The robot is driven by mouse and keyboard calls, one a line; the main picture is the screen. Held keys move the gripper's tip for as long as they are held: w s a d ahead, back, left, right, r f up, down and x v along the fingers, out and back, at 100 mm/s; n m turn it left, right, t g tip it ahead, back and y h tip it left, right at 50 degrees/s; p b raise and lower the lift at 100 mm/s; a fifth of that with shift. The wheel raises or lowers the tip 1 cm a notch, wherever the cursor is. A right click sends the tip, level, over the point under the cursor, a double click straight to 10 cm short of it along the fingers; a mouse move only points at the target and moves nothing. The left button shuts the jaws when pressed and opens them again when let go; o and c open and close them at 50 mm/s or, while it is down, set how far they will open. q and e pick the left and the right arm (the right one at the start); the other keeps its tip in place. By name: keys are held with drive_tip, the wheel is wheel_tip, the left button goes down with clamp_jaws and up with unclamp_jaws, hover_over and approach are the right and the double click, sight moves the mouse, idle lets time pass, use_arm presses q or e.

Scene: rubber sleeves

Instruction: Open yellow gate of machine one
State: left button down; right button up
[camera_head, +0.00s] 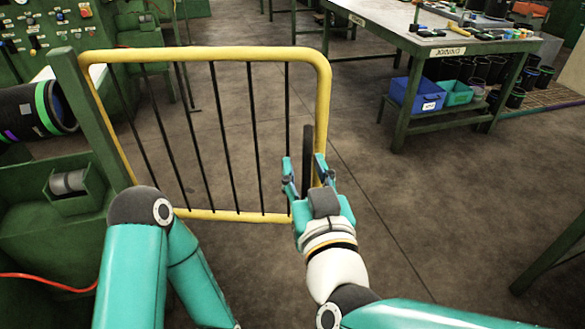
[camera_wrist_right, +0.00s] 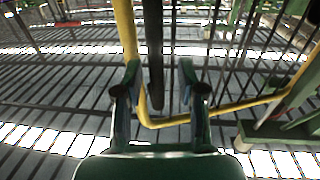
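The yellow gate (camera_head: 322,100) is a tubular frame with thin black vertical bars, joined at its left side to a green post (camera_head: 80,110). A thick dark upright bar (camera_head: 306,140), like a handle, stands just inside its right edge. My right gripper (camera_head: 305,165) is at the gate's lower right, its fingers apart on either side of the dark bar's line. In the right wrist view the dark bar (camera_wrist_right: 154,70) shows between the open fingers (camera_wrist_right: 160,80), with the yellow tube (camera_wrist_right: 125,30) near the left finger. Contact cannot be told. My left gripper is out of view; only its arm shows.
Green machinery with a control panel (camera_head: 40,30) and a black roll (camera_head: 35,110) stands left. A green-framed workbench (camera_head: 430,45) with blue (camera_head: 415,95) and green (camera_head: 455,92) bins stands at the back right. The floor right of the gate is clear.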

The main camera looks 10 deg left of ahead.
approach(300, 97)
drive_tip(key=x, duration=0.5)
idle(0.3)
